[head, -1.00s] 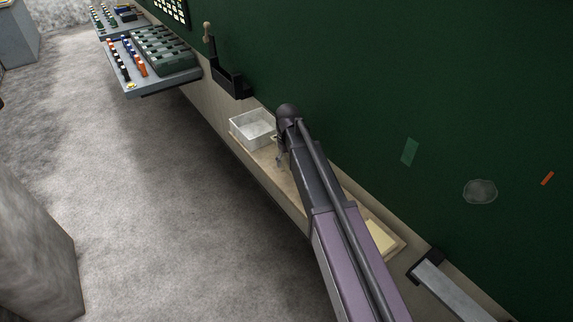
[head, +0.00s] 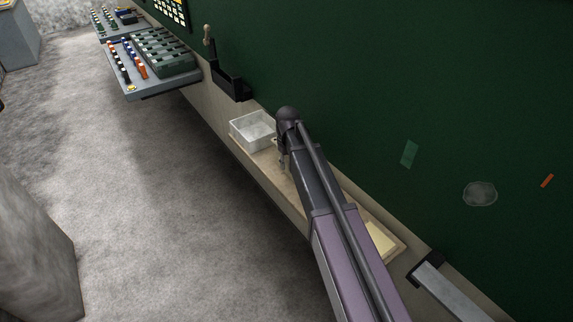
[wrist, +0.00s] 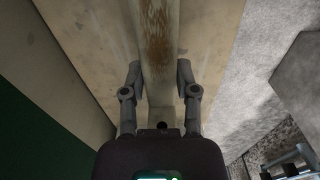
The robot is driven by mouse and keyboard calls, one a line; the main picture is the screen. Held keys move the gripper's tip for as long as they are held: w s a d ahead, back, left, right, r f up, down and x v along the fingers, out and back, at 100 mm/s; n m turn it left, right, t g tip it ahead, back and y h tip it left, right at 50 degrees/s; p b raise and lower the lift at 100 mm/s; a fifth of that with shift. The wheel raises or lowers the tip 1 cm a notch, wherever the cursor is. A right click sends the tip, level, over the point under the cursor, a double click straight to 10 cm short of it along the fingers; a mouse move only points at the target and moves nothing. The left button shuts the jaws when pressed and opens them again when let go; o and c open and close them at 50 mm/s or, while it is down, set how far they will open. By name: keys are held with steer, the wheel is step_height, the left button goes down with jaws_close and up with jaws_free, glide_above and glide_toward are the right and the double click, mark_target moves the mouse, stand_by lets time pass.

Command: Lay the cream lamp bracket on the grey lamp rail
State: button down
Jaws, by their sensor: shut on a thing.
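My gripper (wrist: 160,78) is shut on the cream lamp bracket (wrist: 158,40), a long cream bar with a brown rusty patch. One finger is on each side of the bar, which runs up out of the wrist view. Beyond it is the stained beige shelf (wrist: 95,30); I cannot tell whether the bar touches it. In the head view my arm hides most of the gripper (head: 284,162), and I cannot make out the bracket there. A grey bar (head: 455,292) with a black end piece, at the lower right, looks like the grey lamp rail.
A white open box (head: 252,131) stands at the shelf's far end, close to my gripper. A pale yellow block (head: 379,240) lies at its near end. A black holder (head: 230,82) and control panels (head: 150,62) are farther along the green wall.

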mark_target(287, 162)
steer(key=shift+r, duration=0.1)
step_height(287, 162, up, 3)
steer(key=p, duration=0.3)
steer(key=shift+r, duration=0.15)
steer(key=s+d, duration=0.1)
steer(key=s, duration=0.4)
steer(key=s+d+r+p, duration=0.1)
steer(key=s+d, duration=0.1)
steer(key=s, duration=0.3)
steer(key=s+d+p, duration=0.1)
steer(key=s+d, duration=0.1)
steer(key=s, duration=0.3)
steer(key=shift+d+r, duration=0.15)
steer(key=shift+r, duration=0.05)
stand_by(0.4)
